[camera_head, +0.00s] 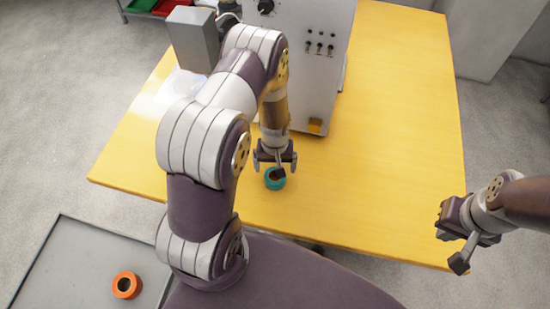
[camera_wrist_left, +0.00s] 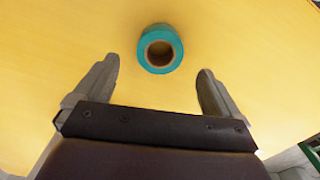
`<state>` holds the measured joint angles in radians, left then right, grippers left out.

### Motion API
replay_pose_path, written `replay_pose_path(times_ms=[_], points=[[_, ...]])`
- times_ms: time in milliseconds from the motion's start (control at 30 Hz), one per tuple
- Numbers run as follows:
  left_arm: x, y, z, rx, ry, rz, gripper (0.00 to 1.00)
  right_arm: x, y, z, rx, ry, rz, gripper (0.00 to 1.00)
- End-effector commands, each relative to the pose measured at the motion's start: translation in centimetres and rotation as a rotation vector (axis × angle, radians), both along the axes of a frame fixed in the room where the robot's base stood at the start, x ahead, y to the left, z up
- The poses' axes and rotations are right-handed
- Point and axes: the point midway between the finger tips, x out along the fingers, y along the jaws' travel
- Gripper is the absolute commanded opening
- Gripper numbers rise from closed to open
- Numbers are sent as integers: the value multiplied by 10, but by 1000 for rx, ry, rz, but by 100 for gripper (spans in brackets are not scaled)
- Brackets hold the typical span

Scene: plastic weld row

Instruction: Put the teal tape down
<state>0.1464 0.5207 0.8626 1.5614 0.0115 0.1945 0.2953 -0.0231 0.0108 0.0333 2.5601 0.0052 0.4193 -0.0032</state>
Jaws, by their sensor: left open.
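The teal tape (camera_head: 272,186) is a short roll lying flat on the yellow table (camera_head: 390,130), near its front edge. In the left wrist view the teal tape (camera_wrist_left: 175,36) shows its brown core and lies just beyond the fingertips, apart from both. My left gripper (camera_head: 275,162) is above the tape, pointing down. In the left wrist view my left gripper (camera_wrist_left: 158,85) is open and empty, with bare table between its fingers. My right gripper (camera_head: 442,224) is off the table's right front edge; its finger opening is unclear, and nothing shows in it.
A white machine (camera_head: 309,80) with switches stands at the back of the table. A grey box (camera_head: 192,40) is at the back left. An orange roll (camera_head: 127,285) lies on a grey tray (camera_head: 75,265) at lower left. The table's right side is clear.

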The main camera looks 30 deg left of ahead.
Motion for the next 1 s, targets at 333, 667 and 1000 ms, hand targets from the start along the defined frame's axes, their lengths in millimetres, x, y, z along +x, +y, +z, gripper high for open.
replay_pose_path(times_ms=[333, 667, 1000], points=[[0, -6, 76, 3, -17, -50, 97, 0, 0, -5, 0, 0, 0, 0], [-80, -52, 219, 25, -114, -450, 97, 0, 0, -5, 0, 0, 0, 0], [-90, -53, 223, 26, -115, -476, 97, 0, 0, -5, 0, 0, 0, 0]])
